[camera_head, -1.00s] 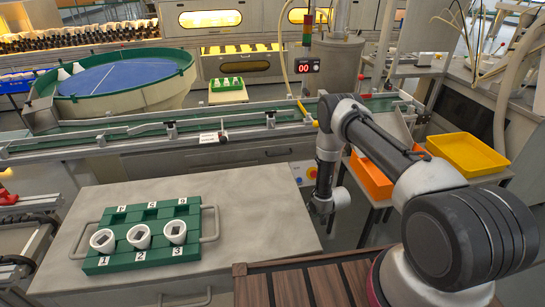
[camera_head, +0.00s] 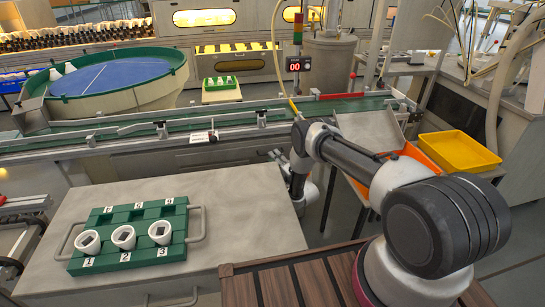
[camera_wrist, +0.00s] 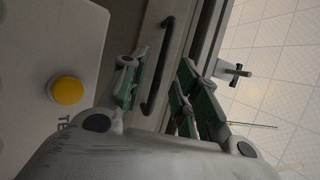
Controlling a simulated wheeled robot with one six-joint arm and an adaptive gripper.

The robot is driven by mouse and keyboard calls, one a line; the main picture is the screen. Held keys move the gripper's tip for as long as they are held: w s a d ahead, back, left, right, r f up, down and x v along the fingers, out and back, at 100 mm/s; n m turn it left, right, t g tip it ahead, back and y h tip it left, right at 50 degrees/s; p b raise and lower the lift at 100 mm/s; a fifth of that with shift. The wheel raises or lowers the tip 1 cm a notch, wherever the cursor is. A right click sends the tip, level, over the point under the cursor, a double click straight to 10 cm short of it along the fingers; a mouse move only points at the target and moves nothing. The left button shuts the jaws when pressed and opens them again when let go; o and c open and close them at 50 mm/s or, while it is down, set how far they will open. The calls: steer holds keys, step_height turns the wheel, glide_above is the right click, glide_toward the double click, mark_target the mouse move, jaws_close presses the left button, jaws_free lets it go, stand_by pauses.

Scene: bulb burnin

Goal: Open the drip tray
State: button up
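The drip tray looks like the drawer front (camera_head: 225,157) under the conveyor, though I cannot be sure of its edges. It looks shut. In the wrist view a dark bar handle (camera_wrist: 157,70) stands on a pale front. My gripper (camera_wrist: 163,68) is open, with one green-padded finger on each side of the handle as seen from the wrist. The handle appears closer to the left finger; I cannot tell whether they touch. In the head view my gripper (camera_head: 277,157) is at the conveyor's front, partly hidden by my arm.
A yellow button (camera_wrist: 67,90) is on a panel at the wrist view's left. A green numbered rack (camera_head: 130,262) with three white pieces stands on a grey cabinet top (camera_head: 250,215). Orange (camera_head: 425,160) and yellow (camera_head: 458,150) bins stand to the right.

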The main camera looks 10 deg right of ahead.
steer(key=shift+x, duration=1)
jaws_close()
